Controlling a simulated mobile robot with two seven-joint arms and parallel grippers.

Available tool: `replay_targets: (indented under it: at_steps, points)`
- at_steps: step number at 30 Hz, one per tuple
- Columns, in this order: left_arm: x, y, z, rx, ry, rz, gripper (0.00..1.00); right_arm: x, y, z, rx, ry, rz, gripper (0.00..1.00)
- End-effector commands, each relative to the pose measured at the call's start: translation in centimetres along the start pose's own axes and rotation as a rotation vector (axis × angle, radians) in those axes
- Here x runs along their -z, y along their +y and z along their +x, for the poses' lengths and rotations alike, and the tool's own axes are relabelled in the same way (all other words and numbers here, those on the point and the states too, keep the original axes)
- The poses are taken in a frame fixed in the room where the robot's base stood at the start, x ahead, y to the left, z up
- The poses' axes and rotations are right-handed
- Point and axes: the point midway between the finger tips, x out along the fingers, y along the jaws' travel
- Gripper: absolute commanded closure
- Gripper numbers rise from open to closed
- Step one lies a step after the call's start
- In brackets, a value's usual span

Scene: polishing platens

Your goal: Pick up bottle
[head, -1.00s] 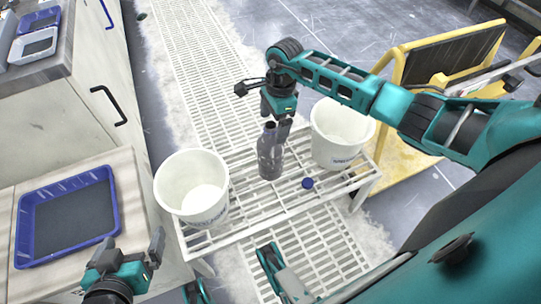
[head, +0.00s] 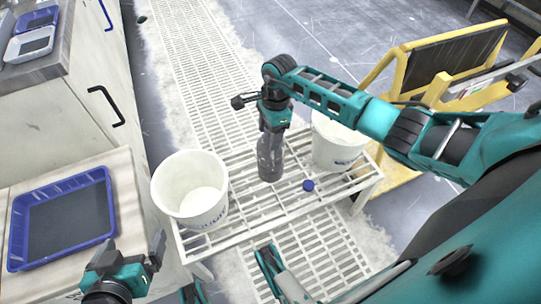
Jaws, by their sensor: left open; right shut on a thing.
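A dark grey translucent bottle (head: 269,160) stands upright on the white slatted rack (head: 244,224), between two white buckets. My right gripper (head: 273,132) is above the bottle, pointing down, and is shut on its upper part. The gripper hides the bottle's neck. A small blue cap (head: 308,185) lies on the rack to the right of the bottle. My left gripper (head: 137,254) is open and empty at the lower left, next to the counter.
The left bucket (head: 189,189) and right bucket (head: 336,141) stand close on either side of the bottle. A blue tray (head: 104,222) lies on the left counter. A yellow-framed stand (head: 395,55) is at the right.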

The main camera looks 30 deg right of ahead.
Motion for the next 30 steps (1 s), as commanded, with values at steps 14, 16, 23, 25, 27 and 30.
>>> replay_targets:
  at_steps: [14, 16, 23, 25, 27, 30]
  points:
    - [0.0, -0.2, 0.0, 0.004, 0.000, 0.001, 0.00, 0.0, 0.0, -0.1, 0.001, 0.000, 0.000, 0.88]
    - [-0.1, -0.2, 0.0, 0.004, -0.001, 0.001, 0.00, 0.0, 0.0, -0.1, 0.001, 0.000, 0.000, 0.88]
    - [0.2, -0.2, -0.1, 0.004, -0.001, 0.002, 0.00, -0.1, -0.1, -0.9, 0.002, 0.000, 0.000, 0.88]
    - [0.4, -0.2, -0.3, 0.004, 0.001, 0.002, 0.00, -0.1, -0.1, -1.6, 0.003, 0.000, 0.001, 0.88]
    - [0.7, -0.2, -0.5, 0.005, 0.001, 0.003, 0.00, -0.3, -0.1, -2.7, 0.005, 0.000, -0.002, 0.88]
    - [0.8, -0.2, -0.7, 0.008, -0.002, 0.004, 0.00, -0.5, -0.2, -4.7, 0.006, 0.001, -0.002, 0.88]
